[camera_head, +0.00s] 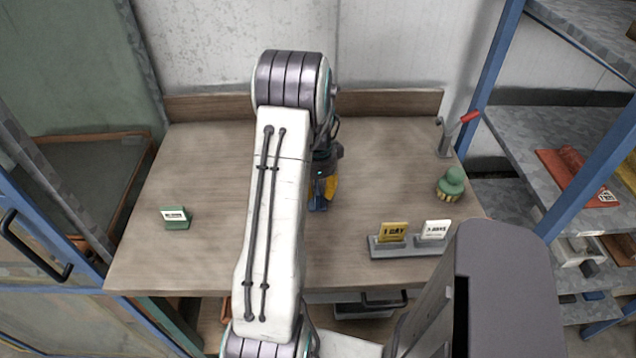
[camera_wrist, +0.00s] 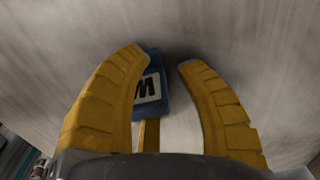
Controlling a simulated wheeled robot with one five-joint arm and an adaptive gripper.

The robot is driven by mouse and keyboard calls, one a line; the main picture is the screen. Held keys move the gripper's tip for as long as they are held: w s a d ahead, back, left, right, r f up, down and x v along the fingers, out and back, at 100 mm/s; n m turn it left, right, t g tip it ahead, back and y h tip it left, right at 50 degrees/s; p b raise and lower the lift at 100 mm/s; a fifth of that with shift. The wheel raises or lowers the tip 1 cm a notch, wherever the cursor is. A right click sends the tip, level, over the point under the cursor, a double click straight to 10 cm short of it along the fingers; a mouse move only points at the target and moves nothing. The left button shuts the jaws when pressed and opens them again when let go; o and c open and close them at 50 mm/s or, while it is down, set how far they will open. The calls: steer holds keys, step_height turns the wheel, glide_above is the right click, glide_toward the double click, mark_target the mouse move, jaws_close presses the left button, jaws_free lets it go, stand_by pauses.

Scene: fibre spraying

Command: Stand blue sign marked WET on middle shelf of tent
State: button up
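The blue sign (camera_wrist: 152,105) lies between my fingers in the wrist view. A white panel with a black "W" shows on it; the rest of the lettering is hidden. My gripper (camera_wrist: 163,62) has its yellow fingers apart. The left finger overlaps the sign's edge, and I cannot tell whether it touches. A gap separates the sign from the right finger. In the head view a little blue of the sign (camera_head: 317,194) shows at my gripper (camera_head: 328,190), low over the wooden table, partly hidden by my arm. I cannot clearly make out the tent's middle shelf.
The wooden table (camera_head: 215,185) carries a green sign (camera_head: 175,217) at left. A grey holder (camera_head: 412,250) with yellow and white day signs stands at right, near a green-topped object (camera_head: 451,184). A blue-framed rack (camera_head: 515,120) stands right; a blue-framed structure with a black handle (camera_head: 38,250) stands left.

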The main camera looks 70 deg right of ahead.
step_height(320, 180, up, 2)
steer(key=shift+r, duration=0.25)
steer(key=shift+r+b, duration=0.35)
steer(key=shift+b, duration=0.45)
steer(key=r+b, duration=0.3)
steer(key=r, duration=0.4)
steer(key=shift+a+r, duration=0.1)
steer(key=shift+a, duration=0.1)
steer(key=shift+s+r+b, duration=0.1)
steer(key=shift+r+b, duration=0.3)
steer(key=shift+r, duration=0.45)
steer(key=shift+a+r, duration=0.1)
steer(key=w+a+r+n+t, duration=0.1)
steer(key=w+a+r+n, duration=0.1)
steer(key=w+a+n, duration=0.65)
steer(key=w+a+r+n, duration=0.2)
steer(key=w+a+n, duration=0.4)
steer(key=w+a, duration=0.5)
steer(key=s+a+f+n+t, duration=0.1)
steer(key=s+a+n, duration=0.2)
steer(key=a+n, duration=0.5)
steer(key=s+a+f+n+t, duration=0.1)
steer(key=s+a+n, duration=0.3)
steer(key=a+n, duration=0.5)
steer(key=a, duration=0.6)
steer(key=shift+s+a+f+y, duration=0.15)
steer(key=shift+a+f+y, duration=0.15)
